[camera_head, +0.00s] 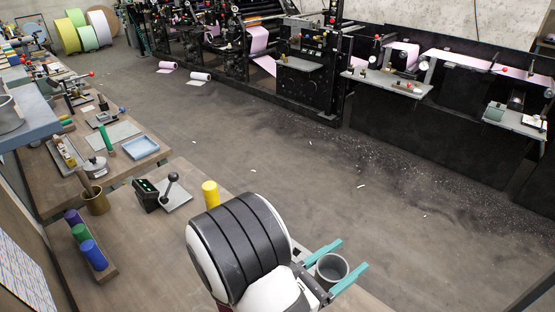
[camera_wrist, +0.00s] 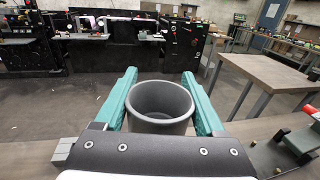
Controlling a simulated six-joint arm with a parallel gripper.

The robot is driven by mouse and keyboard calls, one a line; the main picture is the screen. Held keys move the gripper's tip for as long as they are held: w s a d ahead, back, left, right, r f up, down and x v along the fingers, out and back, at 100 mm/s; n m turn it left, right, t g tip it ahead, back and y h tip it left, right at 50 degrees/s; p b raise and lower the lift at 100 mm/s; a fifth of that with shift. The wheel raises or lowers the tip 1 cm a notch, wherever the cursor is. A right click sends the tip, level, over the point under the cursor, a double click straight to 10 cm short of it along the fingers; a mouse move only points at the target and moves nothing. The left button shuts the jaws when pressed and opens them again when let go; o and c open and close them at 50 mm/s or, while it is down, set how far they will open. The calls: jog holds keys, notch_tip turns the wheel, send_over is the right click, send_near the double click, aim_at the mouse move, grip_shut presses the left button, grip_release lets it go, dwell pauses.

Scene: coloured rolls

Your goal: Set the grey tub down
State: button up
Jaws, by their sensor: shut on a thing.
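The grey tub (camera_head: 333,268) is an open, round container held upright between the two teal fingers of my gripper (camera_head: 352,254). The wrist view shows the tub (camera_wrist: 160,118) with a finger against each side, and its inside looks empty. My gripper (camera_wrist: 159,75) is shut on it. In the head view the tub appears beside the right edge of the near wooden table (camera_head: 150,255), with floor behind it. Its base is partly hidden by a finger, and I cannot tell its height above the table.
Purple (camera_head: 73,216), green (camera_head: 81,232) and blue (camera_head: 93,254) rolls sit in a rack at left. Bare tabletop lies between them and my arm.

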jog(key=w+a+r+n+t+y, duration=0.2)
jog(key=w+r+n+t+y, duration=0.1)
jog(key=r, duration=0.8)
jog(key=w+a+r+n+t+y, duration=0.2)
jog(key=w+r+n+t+y, duration=0.1)
jog(key=r, duration=0.8)
jog(key=n+t+y, duration=0.1)
jog(key=n+y, duration=0.1)
jog(key=y, duration=0.1)
jog(key=shift+w+a+t+y, duration=0.2)
jog(key=shift+t+y, duration=0.1)
